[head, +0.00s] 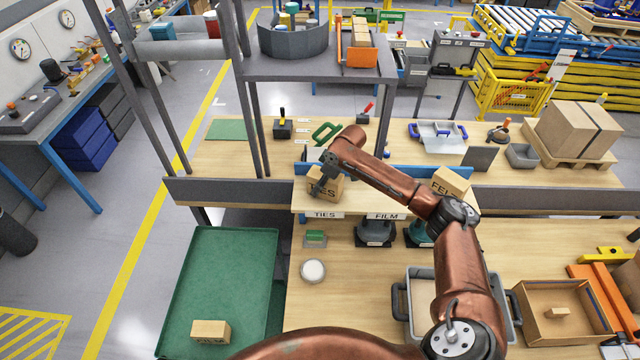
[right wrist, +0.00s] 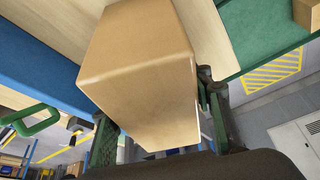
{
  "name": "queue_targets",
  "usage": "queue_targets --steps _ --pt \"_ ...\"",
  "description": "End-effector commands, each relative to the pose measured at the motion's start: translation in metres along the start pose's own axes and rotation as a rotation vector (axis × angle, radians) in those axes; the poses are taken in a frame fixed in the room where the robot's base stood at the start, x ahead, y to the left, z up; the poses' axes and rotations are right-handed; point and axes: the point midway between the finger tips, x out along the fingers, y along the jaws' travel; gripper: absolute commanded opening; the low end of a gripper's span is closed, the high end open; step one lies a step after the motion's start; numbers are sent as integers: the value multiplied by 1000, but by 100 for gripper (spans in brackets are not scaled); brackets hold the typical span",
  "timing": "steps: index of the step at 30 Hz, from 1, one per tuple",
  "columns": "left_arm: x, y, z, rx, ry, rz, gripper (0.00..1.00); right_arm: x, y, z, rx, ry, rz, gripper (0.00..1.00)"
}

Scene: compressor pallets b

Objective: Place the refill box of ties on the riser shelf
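The refill box of ties (head: 325,186), a brown carton lettered TIES, is at the left end of the wooden riser shelf (head: 352,203), above its TIES label. I cannot tell whether it touches the shelf. My right gripper (head: 324,174) reaches it from above and behind. In the right wrist view the carton (right wrist: 140,75) fills the space between the two fingers (right wrist: 155,122), which appear closed on its sides. My left gripper is not in view.
A FELT carton (head: 451,181) stands at the shelf's right end; the spot above the FILM label is mostly behind my arm. A blue rail (head: 400,169) runs along the back. A FILM carton (head: 210,331) lies on the green tray (head: 225,270).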

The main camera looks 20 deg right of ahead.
Motion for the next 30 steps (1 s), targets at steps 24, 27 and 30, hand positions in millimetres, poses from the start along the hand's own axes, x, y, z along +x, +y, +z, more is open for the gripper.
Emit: queue_targets --steps 24,27,30 --pt "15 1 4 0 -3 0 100 -55 1 -1 -1 3 4 60" --pt "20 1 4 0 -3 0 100 -76 1 -1 -1 3 4 60" --pt "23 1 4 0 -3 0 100 -94 1 -1 -2 2 3 60"
